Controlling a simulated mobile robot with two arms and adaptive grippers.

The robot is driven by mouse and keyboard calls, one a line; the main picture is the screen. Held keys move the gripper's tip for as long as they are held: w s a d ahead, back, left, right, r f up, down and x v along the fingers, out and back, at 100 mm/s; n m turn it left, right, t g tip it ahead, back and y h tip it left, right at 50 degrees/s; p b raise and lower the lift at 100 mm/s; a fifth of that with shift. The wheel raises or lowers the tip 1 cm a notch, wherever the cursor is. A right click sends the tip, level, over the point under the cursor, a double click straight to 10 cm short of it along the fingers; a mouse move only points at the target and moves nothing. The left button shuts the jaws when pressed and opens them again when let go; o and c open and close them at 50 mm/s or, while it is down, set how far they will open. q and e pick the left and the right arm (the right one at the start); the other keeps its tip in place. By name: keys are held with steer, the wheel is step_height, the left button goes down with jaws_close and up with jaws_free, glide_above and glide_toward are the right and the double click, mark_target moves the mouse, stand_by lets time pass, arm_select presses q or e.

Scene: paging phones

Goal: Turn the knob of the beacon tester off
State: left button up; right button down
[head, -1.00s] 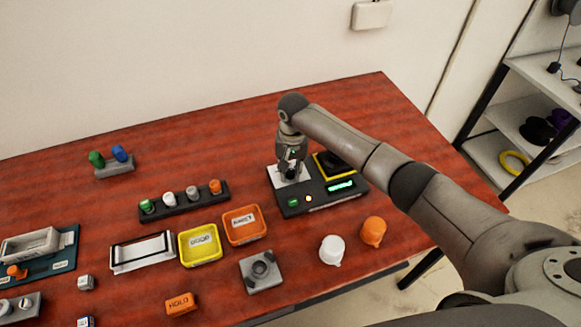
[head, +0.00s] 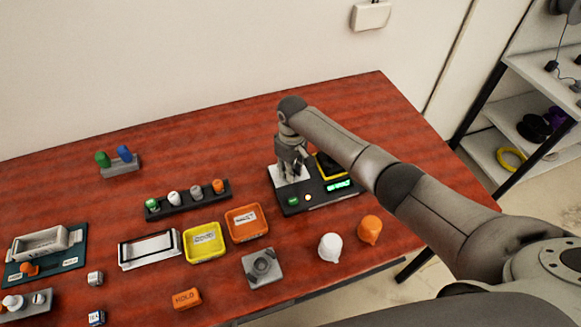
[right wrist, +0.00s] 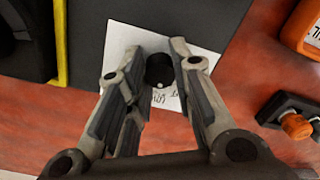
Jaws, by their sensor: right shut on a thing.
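The beacon tester (head: 318,205) is a dark box near the right end of the table, with a lit green display (head: 338,187), a green button and a small pale light on its front. A white plate with printed lettering lies on its left part and also shows in the right wrist view (right wrist: 121,38). The black knob (right wrist: 159,71) stands on that plate, a small white mark on it. My left gripper is not in view.
Left of the tester is a black rack (head: 188,201) with several coloured caps. In front are an orange tray (head: 247,233), a yellow tray (head: 205,256), a grey block (head: 262,268), a white cap (head: 330,247) and an orange cap (head: 369,230). The table behind is mostly clear.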

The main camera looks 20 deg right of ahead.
steer(key=n, duration=0.5)
steer(key=shift+n, duration=0.4)
stand_by(0.4)
steer(key=c, duration=1.2)
jaws_free()
steer(key=shift+d, duration=0.1)
steer(key=shift+c, duration=0.2)
steer(key=shift+r, duration=0.2)
step_height(320, 180, up, 12)
steer(key=shift+w+f, duration=0.15)
steer(key=shift+f, duration=0.05)
